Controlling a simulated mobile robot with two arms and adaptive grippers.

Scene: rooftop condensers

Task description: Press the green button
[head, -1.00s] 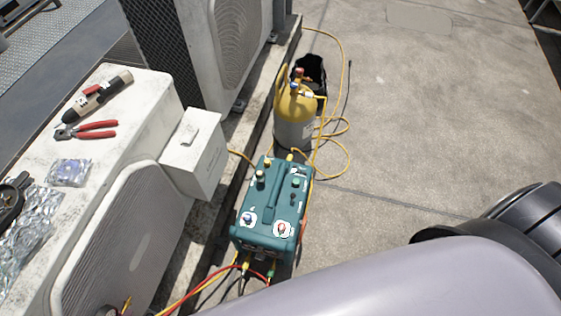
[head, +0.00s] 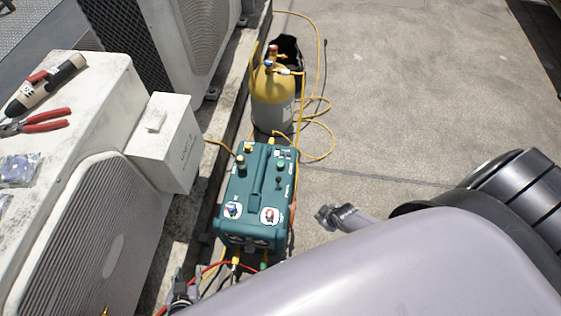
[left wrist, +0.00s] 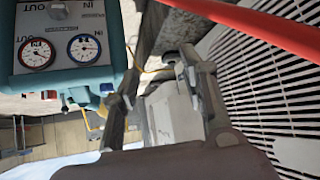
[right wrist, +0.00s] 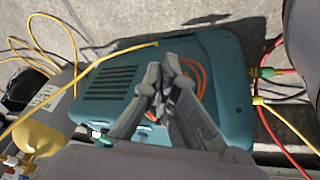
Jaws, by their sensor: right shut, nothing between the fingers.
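The teal machine (head: 265,200) stands on the concrete, with gauges, knobs and a handle on top. A small green-topped part (head: 281,164) is on its upper right; I cannot tell for certain that it is the button. A green part also shows at the machine's edge in the right wrist view (right wrist: 101,138). My right gripper (head: 325,215) is right of the machine, apart from it in the head view; its fingers are shut and empty in the right wrist view (right wrist: 162,80). My left gripper (head: 180,283) is low, left of the machine's front; it looks open and empty (left wrist: 155,72).
A yellow-topped grey cylinder (head: 272,105) stands behind the machine with yellow hoses (head: 318,125). Red and yellow hoses (head: 212,268) leave its front. White condenser units (head: 95,180) line the left, with red-handled pliers (head: 45,120) on one. The concrete at right is open.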

